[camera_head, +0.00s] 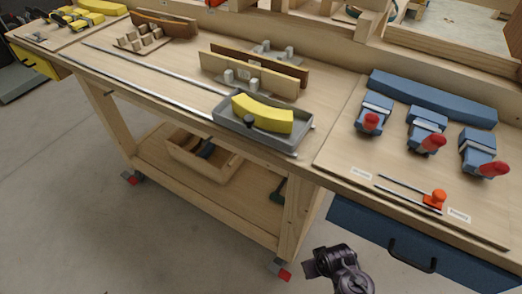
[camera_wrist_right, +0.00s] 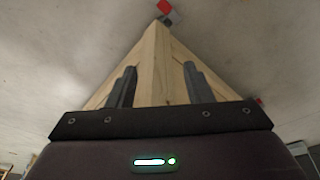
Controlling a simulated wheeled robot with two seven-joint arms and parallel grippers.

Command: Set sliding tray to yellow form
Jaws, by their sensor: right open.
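The grey sliding tray (camera_head: 300,139) sits on two metal rails (camera_head: 150,79) near the front edge of the bench. A yellow curved piece (camera_head: 263,113) and a dark round knob (camera_head: 249,121) show in the tray. A yellow form (camera_head: 104,7) with yellow clamps (camera_head: 80,22) is at the far left end. A blue form (camera_head: 432,98) with several blue clamps (camera_head: 427,130) is at the right. My right gripper (camera_head: 320,263) is low in front of the bench, apart from the tray. In the right wrist view its fingers (camera_wrist_right: 161,85) are spread and empty. My left gripper is not in view.
Wooden forms (camera_head: 253,72) stand behind the tray, and a brown form (camera_head: 164,24) is farther left. An orange-knobbed slider (camera_head: 435,199) lies at the right. A blue drawer (camera_head: 460,268) is under the bench. The rails left of the tray look clear.

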